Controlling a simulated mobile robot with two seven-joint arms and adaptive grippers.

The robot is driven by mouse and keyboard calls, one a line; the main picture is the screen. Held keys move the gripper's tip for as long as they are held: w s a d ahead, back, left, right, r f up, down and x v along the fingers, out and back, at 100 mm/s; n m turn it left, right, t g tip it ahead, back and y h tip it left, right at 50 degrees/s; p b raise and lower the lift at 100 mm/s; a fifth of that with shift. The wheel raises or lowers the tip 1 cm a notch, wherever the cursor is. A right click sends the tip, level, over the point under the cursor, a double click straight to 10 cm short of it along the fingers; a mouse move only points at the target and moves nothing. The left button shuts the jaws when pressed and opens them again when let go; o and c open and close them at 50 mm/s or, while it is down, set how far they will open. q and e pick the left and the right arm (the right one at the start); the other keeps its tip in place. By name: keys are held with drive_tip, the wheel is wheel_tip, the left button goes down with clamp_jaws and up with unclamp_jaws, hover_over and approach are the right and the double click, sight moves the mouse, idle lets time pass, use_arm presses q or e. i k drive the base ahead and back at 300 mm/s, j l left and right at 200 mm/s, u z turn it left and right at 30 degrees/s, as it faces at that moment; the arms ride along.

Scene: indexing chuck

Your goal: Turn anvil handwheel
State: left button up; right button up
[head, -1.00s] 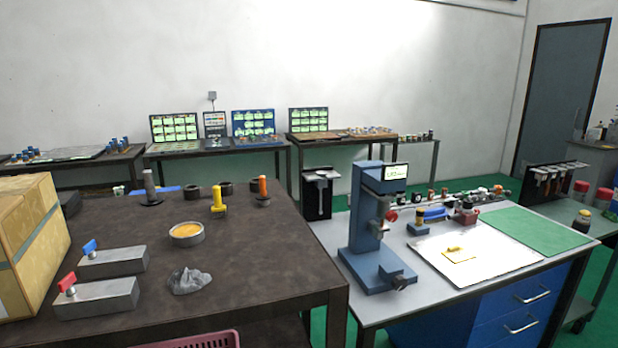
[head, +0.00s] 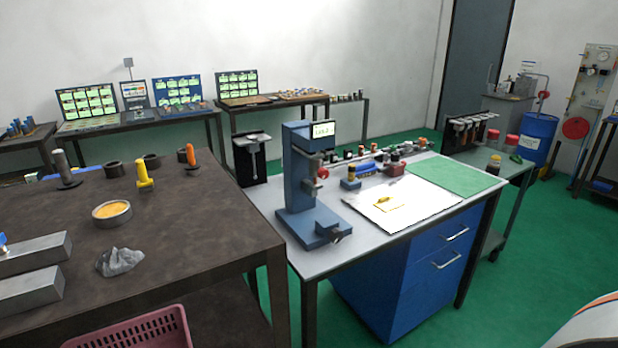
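A blue bench instrument (head: 303,185) with a tall column, a flat base and a small lit display (head: 323,129) stands at the left end of the grey-topped bench. A small dark knob or handwheel (head: 337,235) sits at the front of its base; its details are too small to make out. A red part (head: 322,173) shows on the instrument's right side at mid-height. Neither of my grippers is in view.
A dark table (head: 180,240) with a round tin (head: 112,213), grey blocks and a crumpled rag stands at left. The grey bench (head: 270,205) holds a white sheet, green mat and several small items. Green floor (head: 540,245) is free at right.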

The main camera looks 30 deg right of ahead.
sight(336, 234)
drive_tip(key=i+l+z, duration=0.1)
drive_tip(key=l, duration=0.3)
drive_tip(key=i+l+z, duration=0.1)
drive_tip(key=l, duration=0.25)
drive_tip(key=i+l+z, duration=0.15)
drive_tip(key=l, duration=0.25)
drive_tip(key=i+l+z, duration=0.1)
drive_tip(key=l, duration=0.25)
drive_tip(key=i+l+z, duration=0.1)
drive_tip(key=l, duration=0.25)
drive_tip(key=i+l+z, duration=0.15)
drive_tip(key=i, duration=0.2)
drive_tip(key=i+l+z, duration=0.15)
drive_tip(key=i, duration=0.2)
